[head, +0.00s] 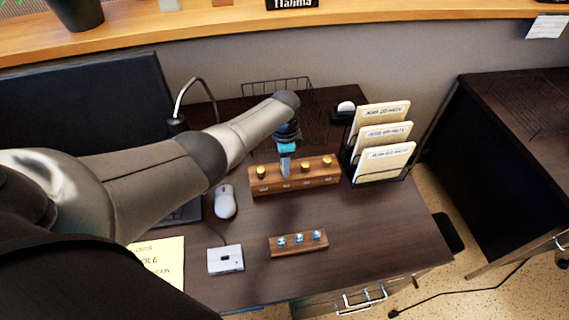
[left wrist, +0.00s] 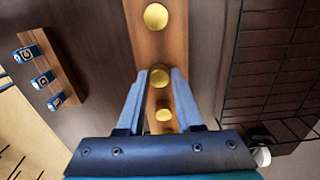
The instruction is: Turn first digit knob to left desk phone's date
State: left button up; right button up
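A wooden block (head: 295,180) with a row of brass knobs lies on the dark desk. Its leftmost knob (head: 261,172) stands clear of my gripper; it also shows at the top of the left wrist view (left wrist: 156,17). My left gripper (head: 285,168) points down over the block at the second knob from the left. In the left wrist view its open fingers (left wrist: 159,78) stand either side of that knob (left wrist: 159,76), with small gaps seeming to show. A third knob (head: 304,166) and a fourth (head: 327,162) are to the right. No desk phone or right gripper is seen.
A file rack with cards (head: 384,137) stands right; a wire basket (head: 300,100) is behind.

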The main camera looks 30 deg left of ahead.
pick_arm(q)
jog(key=o, duration=0.4)
jog(key=shift+c, duration=0.2)
jog(key=shift+r, duration=0.35)
notch_tip(320, 180, up, 14)
jog(key=p, duration=0.5)
jog(key=shift+r, duration=0.25)
